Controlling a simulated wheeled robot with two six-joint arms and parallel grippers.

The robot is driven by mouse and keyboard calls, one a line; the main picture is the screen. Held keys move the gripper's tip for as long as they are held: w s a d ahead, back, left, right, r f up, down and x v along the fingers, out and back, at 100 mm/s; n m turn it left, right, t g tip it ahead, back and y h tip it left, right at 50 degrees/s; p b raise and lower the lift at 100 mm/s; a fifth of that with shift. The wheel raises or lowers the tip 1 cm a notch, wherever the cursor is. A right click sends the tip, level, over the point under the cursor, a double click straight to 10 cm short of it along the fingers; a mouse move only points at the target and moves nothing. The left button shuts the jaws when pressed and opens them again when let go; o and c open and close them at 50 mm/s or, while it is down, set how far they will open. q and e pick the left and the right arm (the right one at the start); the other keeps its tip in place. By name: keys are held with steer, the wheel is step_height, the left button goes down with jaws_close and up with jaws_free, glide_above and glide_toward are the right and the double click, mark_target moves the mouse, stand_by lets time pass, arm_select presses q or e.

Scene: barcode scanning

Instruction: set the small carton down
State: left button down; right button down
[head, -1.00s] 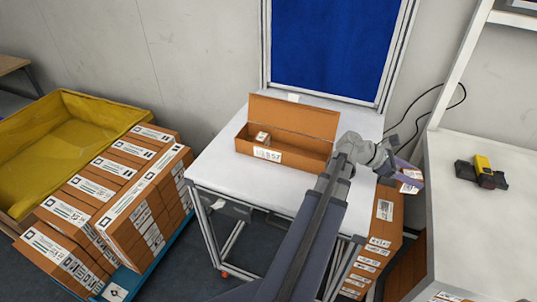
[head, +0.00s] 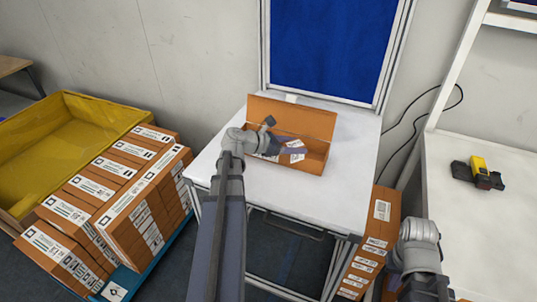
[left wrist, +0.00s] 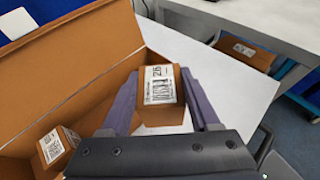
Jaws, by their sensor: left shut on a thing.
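My left gripper (head: 288,148) is shut on a small brown carton (left wrist: 160,88) with a white barcode label facing the left wrist camera. The carton also shows in the head view (head: 297,152), at the long open brown box (head: 316,163) on the white table. The box's raised lid stands at its back. In the left wrist view the held carton overlaps the box's right end; I cannot tell its exact height. Another small carton (left wrist: 57,146) lies inside the box toward the left. My right arm shows at the lower right, but its fingers do not.
A white table (head: 290,195) carries the box, with bare room in front and to the right. Stacked labelled cartons (head: 110,205) and a yellow bin (head: 60,140) stand left. A yellow-black scanner (head: 480,172) lies on the right-hand bench (head: 490,235).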

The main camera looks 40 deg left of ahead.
arm_select(q)
steer(key=w+a+n+t+y, duration=0.1)
steer(key=w+a+n+y, duration=0.7)
steer(key=a+y, duration=0.15)
steer(key=f+b, duration=0.9)
steer(key=shift+a+f+b, duration=0.15)
steer(key=shift+a+b, duration=0.2)
steer(key=shift+a, duration=0.05)
steer(key=c, duration=0.6)
jaws_free()
steer(key=o, duration=0.5)
